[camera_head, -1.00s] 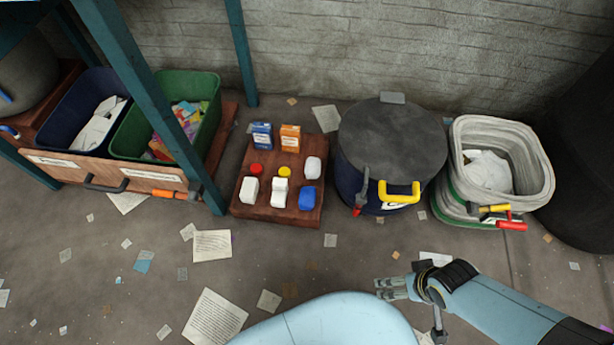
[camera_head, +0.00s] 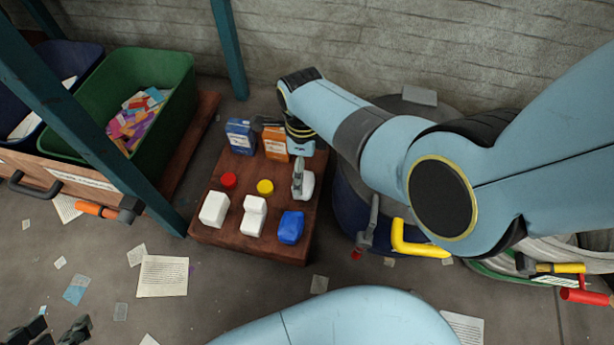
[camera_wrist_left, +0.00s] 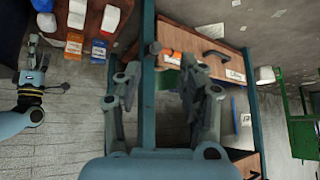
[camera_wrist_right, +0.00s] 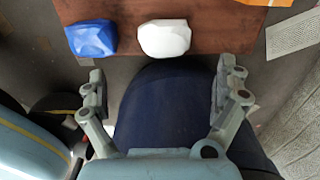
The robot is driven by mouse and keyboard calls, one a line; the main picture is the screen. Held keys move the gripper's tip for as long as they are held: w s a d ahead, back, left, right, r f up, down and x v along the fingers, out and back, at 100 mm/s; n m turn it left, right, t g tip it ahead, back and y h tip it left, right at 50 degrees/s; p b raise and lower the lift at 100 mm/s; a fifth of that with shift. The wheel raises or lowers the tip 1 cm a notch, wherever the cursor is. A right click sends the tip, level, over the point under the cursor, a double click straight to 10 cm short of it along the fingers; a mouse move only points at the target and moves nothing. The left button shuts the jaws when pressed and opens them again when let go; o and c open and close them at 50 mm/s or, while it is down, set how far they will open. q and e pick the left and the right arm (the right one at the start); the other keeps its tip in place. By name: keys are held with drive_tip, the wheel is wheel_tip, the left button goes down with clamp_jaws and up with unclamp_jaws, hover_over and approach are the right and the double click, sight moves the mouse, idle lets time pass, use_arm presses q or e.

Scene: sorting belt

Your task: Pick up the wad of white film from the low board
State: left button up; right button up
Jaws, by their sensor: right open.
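The wad of white film (camera_head: 308,188) lies on the right side of the low board (camera_head: 250,170), behind a blue lump (camera_head: 291,228). In the right wrist view the white wad (camera_wrist_right: 165,38) lies on the board beside the blue lump (camera_wrist_right: 90,38). My right gripper (camera_head: 299,182) points down over the wad and partly hides it. In the right wrist view its fingers (camera_wrist_right: 158,85) are spread with nothing between them; the wad is ahead of them. My left gripper (camera_head: 50,330) is at the bottom left; its fingers (camera_wrist_left: 160,75) are apart and empty.
Blue (camera_head: 240,136) and orange (camera_head: 275,143) boxes stand at the board's back, close to my right wrist. White blocks (camera_head: 213,210) and red and yellow round pieces share the board. A dark drum (camera_head: 355,205) stands right of it. A teal post (camera_head: 110,150) rises at left.

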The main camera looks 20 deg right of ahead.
sight(306, 182)
drive_tip(key=shift+w+d+f, duration=0.2)
drive_tip(key=shift+w+d, duration=0.05)
drive_tip(key=shift+w, duration=0.1)
wheel_tip(306, 182, down, 2)
drive_tip(key=shift+s+f+b, duration=0.1)
drive_tip(key=shift+b, duration=0.85)
drive_tip(key=shift+f, duration=0.35)
drive_tip(key=shift+f+b, duration=0.75)
drive_tip(key=shift+f, duration=0.3)
drive_tip(key=shift+f+b, duration=0.7)
drive_tip(key=shift+b, duration=0.1)
use_arm(q)
drive_tip(key=w+d+r+m+t+h+b, duration=0.1)
drive_tip(key=w+d+r+m+t+h, duration=0.1)
drive_tip(key=w+r+t, duration=0.8)
use_arm(e)
drive_tip(key=shift+f, duration=0.65)
wheel_tip(306, 182, down, 2)
drive_tip(key=shift+f+b, duration=0.2)
drive_tip(key=shift+b, duration=0.85)
use_arm(q)
wheel_tip(306, 182, up, 14)
drive_tip(key=d+m+t+h, duration=0.2)
drive_tip(key=t+h, duration=0.1)
drive_tip(key=t, duration=0.4)
drive_tip(key=shift+r+h, duration=0.15)
drive_tip(key=shift+h, duration=0.15)
use_arm(e)
drive_tip(key=c, duration=0.8)
